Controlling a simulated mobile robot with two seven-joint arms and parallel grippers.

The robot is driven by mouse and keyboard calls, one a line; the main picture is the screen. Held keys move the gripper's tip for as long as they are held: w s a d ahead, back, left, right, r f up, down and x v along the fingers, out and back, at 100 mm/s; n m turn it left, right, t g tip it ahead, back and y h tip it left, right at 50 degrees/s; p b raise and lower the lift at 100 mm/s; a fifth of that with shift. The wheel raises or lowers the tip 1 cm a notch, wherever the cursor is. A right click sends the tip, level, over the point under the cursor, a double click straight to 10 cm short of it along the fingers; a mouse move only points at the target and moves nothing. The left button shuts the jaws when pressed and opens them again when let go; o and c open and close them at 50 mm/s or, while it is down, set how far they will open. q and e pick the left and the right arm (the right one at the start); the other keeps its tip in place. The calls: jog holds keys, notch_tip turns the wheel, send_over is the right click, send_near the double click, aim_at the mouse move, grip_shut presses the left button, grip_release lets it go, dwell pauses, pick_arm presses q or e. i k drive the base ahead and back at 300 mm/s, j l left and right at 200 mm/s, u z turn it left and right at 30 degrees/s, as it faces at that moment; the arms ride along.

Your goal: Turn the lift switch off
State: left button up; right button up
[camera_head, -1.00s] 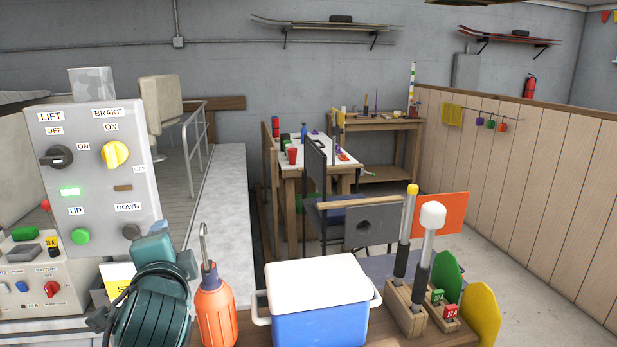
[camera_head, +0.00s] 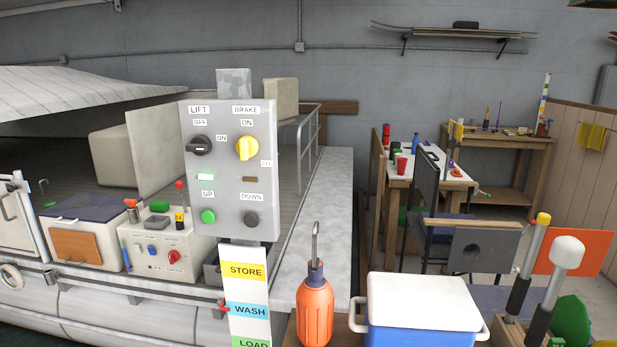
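The lift switch (camera_head: 200,146) is a black rotary knob at the upper left of a grey control panel (camera_head: 229,215), in the head view. An OFF label stands above the knob and an ON label to its right. The knob's handle looks roughly level, but I cannot tell for sure which label it is set to. The small indicator (camera_head: 205,177) below it glows pale green. Neither of my grippers is in view, and nothing covers the knob.
The yellow brake knob (camera_head: 247,148) is right of the switch, with a green UP button (camera_head: 208,217) and a dark DOWN button (camera_head: 251,219) below. An orange bottle (camera_head: 314,308) and blue cooler (camera_head: 417,325) stand at the front. A control box (camera_head: 160,240) is left of the panel.

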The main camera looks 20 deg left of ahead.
aim_at(201, 145)
jog(key=u, duration=1.25)
